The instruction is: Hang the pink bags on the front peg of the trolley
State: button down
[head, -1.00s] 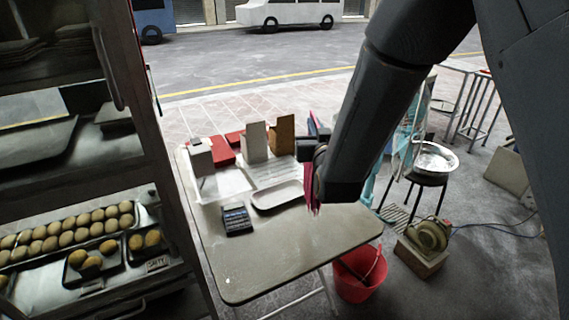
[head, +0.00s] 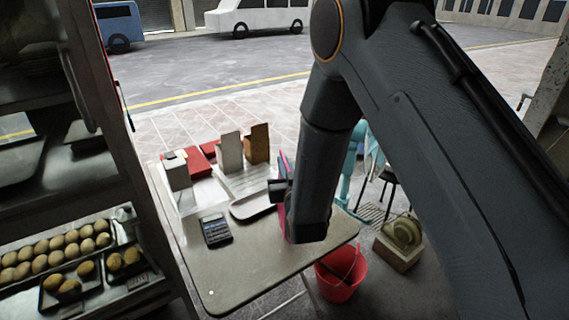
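The pink bags (head: 283,218) show as a narrow upright pink strip at the right side of the table, along the left edge of my arm's end. My gripper (head: 278,192) is a small dark shape right at this strip, overlapping it in the picture. My own arm hides most of it, so I cannot tell whether its fingers are open or closed on the bags. A teal frame (head: 347,172), possibly part of the trolley, stands behind my arm at the right. No front peg is distinguishable.
The table (head: 235,275) carries a calculator (head: 216,229), a shallow tray (head: 252,206) and upright boxes (head: 230,152). A red bucket (head: 338,276) and a round machine on a block (head: 399,250) stand at right. Shelves with buns (head: 60,250) are at left.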

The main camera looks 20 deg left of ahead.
jog(key=shift+f, duration=0.1)
jog(key=c, duration=2.4)
grip_release()
jog(key=shift+f, duration=0.1)
jog(key=o, duration=0.4)
jog(key=shift+r, duration=0.3)
jog(key=b+v, duration=0.3)
jog(key=v, duration=0.9)
jog(key=shift+d, duration=0.1)
